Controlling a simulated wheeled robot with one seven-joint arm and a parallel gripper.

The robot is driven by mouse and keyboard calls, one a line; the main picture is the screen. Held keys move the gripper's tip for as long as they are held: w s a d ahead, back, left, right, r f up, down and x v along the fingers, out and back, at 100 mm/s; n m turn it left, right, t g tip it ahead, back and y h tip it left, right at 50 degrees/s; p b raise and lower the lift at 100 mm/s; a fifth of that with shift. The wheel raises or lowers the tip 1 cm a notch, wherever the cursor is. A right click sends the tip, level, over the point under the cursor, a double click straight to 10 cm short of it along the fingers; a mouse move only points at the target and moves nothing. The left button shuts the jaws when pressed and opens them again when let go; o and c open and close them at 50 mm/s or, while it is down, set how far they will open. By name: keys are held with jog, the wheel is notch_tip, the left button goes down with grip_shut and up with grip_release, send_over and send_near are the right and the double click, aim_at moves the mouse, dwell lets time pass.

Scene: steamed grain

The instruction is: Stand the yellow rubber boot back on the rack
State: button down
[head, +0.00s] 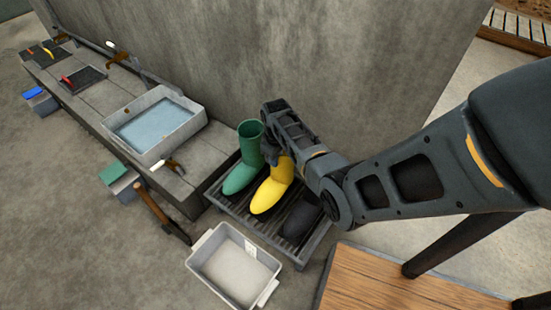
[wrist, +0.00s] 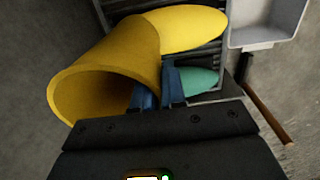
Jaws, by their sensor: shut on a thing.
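The yellow rubber boot (head: 273,187) is upright over the slatted dark rack (head: 232,200), between the green boot (head: 245,160) and a dark shape (head: 300,222). Its toe points toward the lower left. I cannot tell whether its sole touches the slats. My gripper (head: 271,152) is at the top of the boot shaft. In the wrist view my gripper (wrist: 157,92) is shut on the yellow boot (wrist: 125,62) at its shaft rim, with the open shaft to the left of the fingers. The green boot's toe (wrist: 197,80) shows just beyond the fingers.
A grey empty bin (head: 235,268) stands on the floor in front of the rack. A wooden-handled tool (head: 157,208) leans by the stone ledge. A basin of water (head: 155,125) sits on the ledge. A wooden table (head: 375,285) is close at lower right.

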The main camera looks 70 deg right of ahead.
jog(key=shift+f+b, duration=0.4)
jog(key=shift+f, duration=0.15)
dwell(0.4)
jog(key=c, duration=1.1)
grip_release()
